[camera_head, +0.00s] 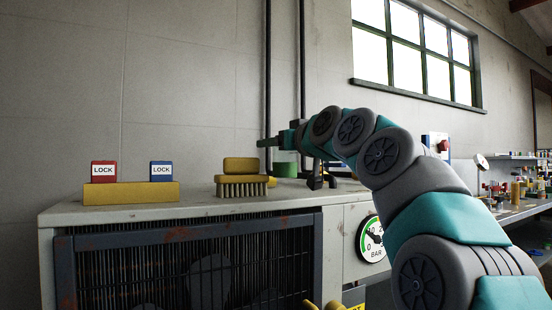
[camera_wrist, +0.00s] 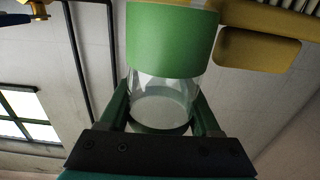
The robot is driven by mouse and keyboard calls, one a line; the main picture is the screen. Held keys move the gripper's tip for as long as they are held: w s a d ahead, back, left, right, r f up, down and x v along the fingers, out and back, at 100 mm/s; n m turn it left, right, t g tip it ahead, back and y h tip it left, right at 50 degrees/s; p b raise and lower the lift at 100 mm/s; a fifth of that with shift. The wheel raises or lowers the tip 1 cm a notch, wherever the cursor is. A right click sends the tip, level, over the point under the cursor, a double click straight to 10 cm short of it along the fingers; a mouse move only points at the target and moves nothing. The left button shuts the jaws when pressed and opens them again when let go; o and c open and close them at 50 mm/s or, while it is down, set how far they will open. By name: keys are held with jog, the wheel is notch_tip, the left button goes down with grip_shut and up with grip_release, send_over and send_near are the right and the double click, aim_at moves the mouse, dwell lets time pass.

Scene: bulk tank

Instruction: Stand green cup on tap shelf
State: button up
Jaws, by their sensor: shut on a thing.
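The green cup (camera_wrist: 171,40) has a green band and a clear part. In the wrist view, which looks upside down, it stands between the two dark green fingers of my gripper (camera_wrist: 163,108), which is shut on it. In the head view the cup (camera_head: 286,168) shows small, just right of the brush and below the end of my arm. I cannot tell whether its base touches the surface below. I cannot clearly pick out the tap shelf; dark parts beside the cup partly hide that area.
A yellow-topped brush (camera_head: 242,180) stands close left of the cup. Red and blue LOCK blocks (camera_head: 104,171) (camera_head: 161,171) sit on a yellow bar (camera_head: 131,193) further left. All stand on a pale cabinet top (camera_head: 195,207). Dark pipes (camera_head: 268,70) run up the wall behind.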

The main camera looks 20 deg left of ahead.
jog(key=shift+w+a+f, duration=0.1)
jog(key=shift+w+f, duration=0.05)
jog(key=shift+f, duration=1.6)
jog(key=shift+b, duration=0.3)
jog(key=shift+f, duration=0.2)
jog(key=o, duration=1.2)
jog(key=shift+r, duration=0.1)
